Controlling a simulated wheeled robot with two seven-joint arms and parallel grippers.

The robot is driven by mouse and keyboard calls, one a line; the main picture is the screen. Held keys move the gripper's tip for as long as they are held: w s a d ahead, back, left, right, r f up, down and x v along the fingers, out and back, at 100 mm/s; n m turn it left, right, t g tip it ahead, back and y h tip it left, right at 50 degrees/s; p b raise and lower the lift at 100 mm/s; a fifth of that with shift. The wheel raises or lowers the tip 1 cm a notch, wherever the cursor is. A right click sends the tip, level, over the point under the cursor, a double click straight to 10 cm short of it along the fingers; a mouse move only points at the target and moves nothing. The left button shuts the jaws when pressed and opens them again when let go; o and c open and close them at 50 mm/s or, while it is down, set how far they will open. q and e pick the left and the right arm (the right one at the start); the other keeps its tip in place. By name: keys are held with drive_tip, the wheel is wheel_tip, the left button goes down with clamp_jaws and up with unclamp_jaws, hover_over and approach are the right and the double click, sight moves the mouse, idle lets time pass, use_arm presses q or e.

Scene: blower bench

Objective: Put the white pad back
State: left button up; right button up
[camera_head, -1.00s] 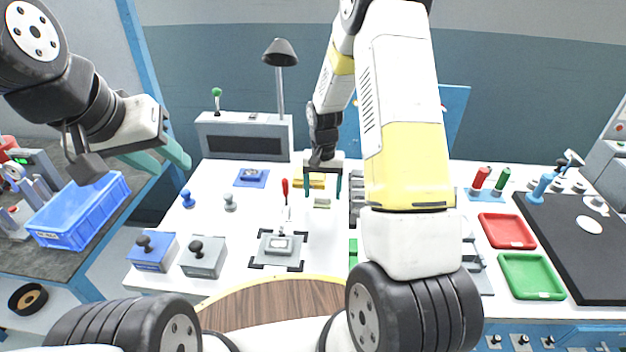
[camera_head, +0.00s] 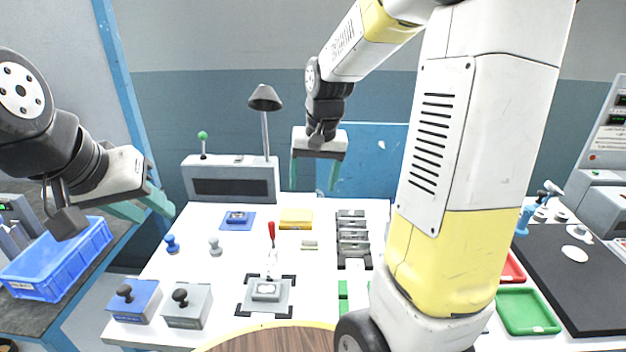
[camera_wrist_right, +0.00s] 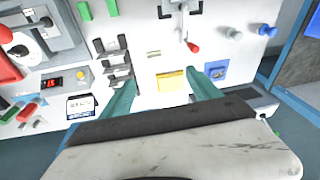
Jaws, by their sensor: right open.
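A small pale, off-white pad (camera_head: 310,244) lies flat on the white bench top, just in front of a yellow block (camera_head: 296,218). In the right wrist view the pad (camera_wrist_right: 153,54) and the yellow block (camera_wrist_right: 172,81) lie beyond my fingers. My right gripper (camera_head: 314,180) is open and empty, raised above the back of the bench and apart from the pad. Its teal fingers (camera_wrist_right: 162,85) are spread in the right wrist view. My left gripper (camera_head: 155,212) hangs off the bench's left edge, its fingers apart with nothing visible between them. A white round piece (camera_head: 577,254) lies on the black mat.
A grey fixture (camera_head: 265,291) with a red-handled lever (camera_head: 271,235) stands in front of the pad. A dark slotted rack (camera_head: 353,240) stands to its right. The lamp (camera_head: 265,98) and grey console (camera_head: 231,181) are at the back. A blue crate (camera_head: 58,258) is left.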

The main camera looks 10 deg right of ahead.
drive_tip(key=s+r+n+t, duration=0.1)
drive_tip(key=s+r, duration=0.3)
drive_tip(key=s, duration=0.4)
drive_tip(key=s+a+r+n+t+y, duration=0.1)
drive_tip(key=s+r+t, duration=0.2)
drive_tip(key=s, duration=0.6)
wheel_tip(320, 180, up, 2)
drive_tip(key=shift+s+a+r+n, duration=0.2)
drive_tip(key=shift+s+a+n, duration=0.05)
drive_tip(key=shift+a+n, duration=0.05)
